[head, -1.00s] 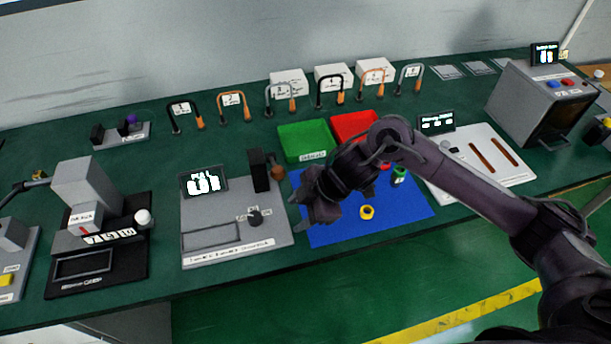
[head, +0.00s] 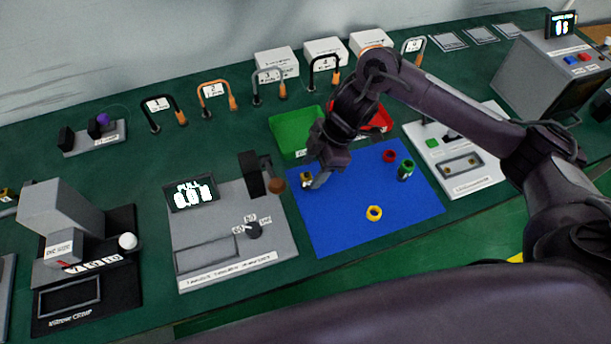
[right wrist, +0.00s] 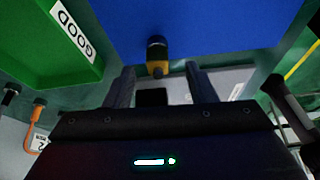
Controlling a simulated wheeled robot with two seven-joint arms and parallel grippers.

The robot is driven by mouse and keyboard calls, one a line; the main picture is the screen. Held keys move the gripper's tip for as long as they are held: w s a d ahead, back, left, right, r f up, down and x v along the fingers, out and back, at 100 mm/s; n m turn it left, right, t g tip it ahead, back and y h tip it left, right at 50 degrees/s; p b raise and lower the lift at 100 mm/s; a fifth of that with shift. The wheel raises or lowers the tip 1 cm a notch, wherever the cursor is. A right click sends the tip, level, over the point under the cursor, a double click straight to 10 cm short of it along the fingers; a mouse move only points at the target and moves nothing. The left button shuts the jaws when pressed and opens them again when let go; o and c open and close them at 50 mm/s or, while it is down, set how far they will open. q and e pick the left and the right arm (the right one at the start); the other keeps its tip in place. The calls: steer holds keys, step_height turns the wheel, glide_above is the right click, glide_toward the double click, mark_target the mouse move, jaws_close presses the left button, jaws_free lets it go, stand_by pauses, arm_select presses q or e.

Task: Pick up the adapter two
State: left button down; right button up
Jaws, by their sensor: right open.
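A small black and yellow part (head: 306,179) is at the left edge of the blue mat (head: 340,222). I cannot read which adapter it is. My right gripper (head: 316,176) is low over the mat beside it, pointing down. In the right wrist view the open fingers (right wrist: 158,84) stand on either side of the near end of this part (right wrist: 158,56), with gaps on both sides. Also on the mat are a green and black part (head: 406,170), a red ring (head: 389,156) and a yellow ring (head: 374,213). My left gripper is not in view.
Green (head: 290,132) and red (head: 384,118) bins stand behind the mat; the green one reads GOOD in the wrist view. A grey test fixture (head: 235,258) with a small display is left of the mat. A white panel (head: 470,180) is to its right.

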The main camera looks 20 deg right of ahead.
mark_target(309, 175)
steer(key=p+x, duration=0.1)
steer(key=x, duration=0.3)
steer(key=shift+w, duration=0.1)
steer(key=shift+f, duration=0.3)
steer(key=shift+a+f, duration=0.1)
steer(key=shift+f, duration=0.05)
jaws_close()
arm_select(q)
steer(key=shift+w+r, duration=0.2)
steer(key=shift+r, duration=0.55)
arm_select(e)
steer(key=shift+w, duration=0.1)
